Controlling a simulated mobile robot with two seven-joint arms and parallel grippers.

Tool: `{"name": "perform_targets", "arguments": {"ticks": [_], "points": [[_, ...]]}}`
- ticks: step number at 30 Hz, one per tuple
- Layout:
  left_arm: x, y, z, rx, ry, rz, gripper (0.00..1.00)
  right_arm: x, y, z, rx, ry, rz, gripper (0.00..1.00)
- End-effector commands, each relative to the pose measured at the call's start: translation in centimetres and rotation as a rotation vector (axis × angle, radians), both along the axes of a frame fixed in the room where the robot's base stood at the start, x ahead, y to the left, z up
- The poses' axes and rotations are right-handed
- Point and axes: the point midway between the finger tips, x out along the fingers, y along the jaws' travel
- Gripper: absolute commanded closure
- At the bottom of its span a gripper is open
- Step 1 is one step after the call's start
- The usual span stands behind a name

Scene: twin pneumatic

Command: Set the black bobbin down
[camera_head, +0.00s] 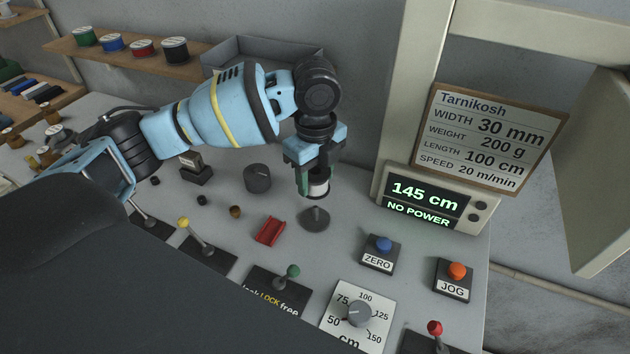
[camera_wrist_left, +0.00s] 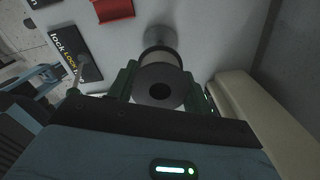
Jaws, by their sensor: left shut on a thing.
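My left gripper (camera_head: 317,180) is shut on a bobbin (camera_head: 319,188) with dark ends and a pale middle band, which I take to be the black bobbin. In the left wrist view the bobbin's dark end ring (camera_wrist_left: 172,88) faces the camera, between the green fingers. Below the bobbin is a round grey stand (camera_head: 315,220) on the bench. The bobbin is upright and lined up over the stand; I cannot tell whether it touches the stand's post. My right gripper is not in view.
A red cradle (camera_head: 270,231) and a dark round knob (camera_head: 257,178) are left of the stand. Levers with green (camera_head: 293,271) and yellow tips stand in front. The display (camera_head: 425,205) is at right. A shelf (camera_head: 75,45) of several spools and a grey bin (camera_head: 262,47) are behind.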

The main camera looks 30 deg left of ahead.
Motion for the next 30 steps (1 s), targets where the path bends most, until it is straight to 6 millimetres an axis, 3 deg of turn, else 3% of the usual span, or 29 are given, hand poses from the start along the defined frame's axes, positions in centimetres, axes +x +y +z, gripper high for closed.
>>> {"name": "perform_targets", "arguments": {"ticks": [8, 30], "points": [[-0.04, -0.11, 0.02, 0.0, -0.001, 0.121, 0.72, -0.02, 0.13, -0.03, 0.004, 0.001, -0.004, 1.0], [-0.42, -0.72, 0.24, -0.001, -0.002, 1.101, 0.72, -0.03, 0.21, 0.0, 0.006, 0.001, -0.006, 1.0]]}}
